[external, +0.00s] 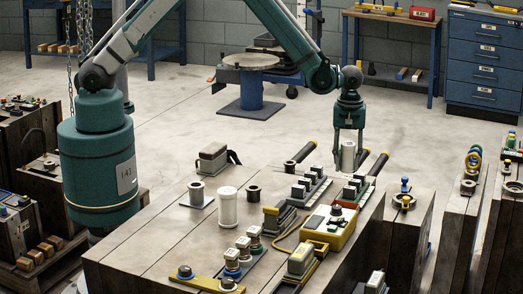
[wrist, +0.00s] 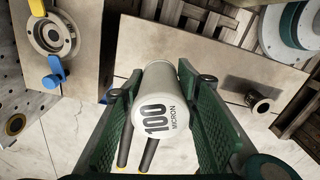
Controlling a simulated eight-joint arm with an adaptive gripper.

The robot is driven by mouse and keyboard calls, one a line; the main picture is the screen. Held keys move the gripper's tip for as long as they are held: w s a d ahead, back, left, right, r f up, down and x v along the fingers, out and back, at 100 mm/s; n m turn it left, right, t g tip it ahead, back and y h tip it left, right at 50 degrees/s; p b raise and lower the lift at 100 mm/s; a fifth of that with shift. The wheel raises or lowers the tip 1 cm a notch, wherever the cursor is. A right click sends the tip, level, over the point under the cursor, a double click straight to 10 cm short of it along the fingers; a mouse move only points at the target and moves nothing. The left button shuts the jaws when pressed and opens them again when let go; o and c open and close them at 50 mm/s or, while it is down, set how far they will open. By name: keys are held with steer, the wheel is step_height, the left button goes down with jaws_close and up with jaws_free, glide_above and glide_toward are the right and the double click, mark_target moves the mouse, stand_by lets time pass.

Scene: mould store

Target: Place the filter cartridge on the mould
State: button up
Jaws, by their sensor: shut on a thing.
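My gripper (external: 349,138) is shut on a white filter cartridge, a short cylinder (external: 348,156). In the wrist view, the two green ribbed fingers (wrist: 165,110) grip its sides, and its end, marked "100 MICRON", faces the camera (wrist: 163,115). In the external view the held cartridge appears in the air near the far edge of the broad steel block top (external: 165,235). I cannot tell which block is the task's mould. One block (wrist: 100,18) carries a round ring fitting (wrist: 52,37) with blue and yellow handles. A similar white cylinder (external: 227,207) stands upright on the broad top.
A yellow box (external: 328,229), a grey-topped connector row (external: 308,184), and several knobbed fittings crowd the broad top's right half. Black rods with yellow tips (external: 378,163) stick out at its far edge. Bare surface shows at its left.

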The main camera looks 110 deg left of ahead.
mark_target(348, 144)
steer(key=shift+f, duration=0.7)
steer(key=shift+f+b, duration=0.55)
steer(key=shift+f, duration=1.35)
steer(key=shift+f, duration=0.15)
steer(key=o, duration=0.9)
step_height(348, 144, up, 12)
steer(key=shift+r+p, duration=0.2)
steer(key=shift+p, duration=1.05)
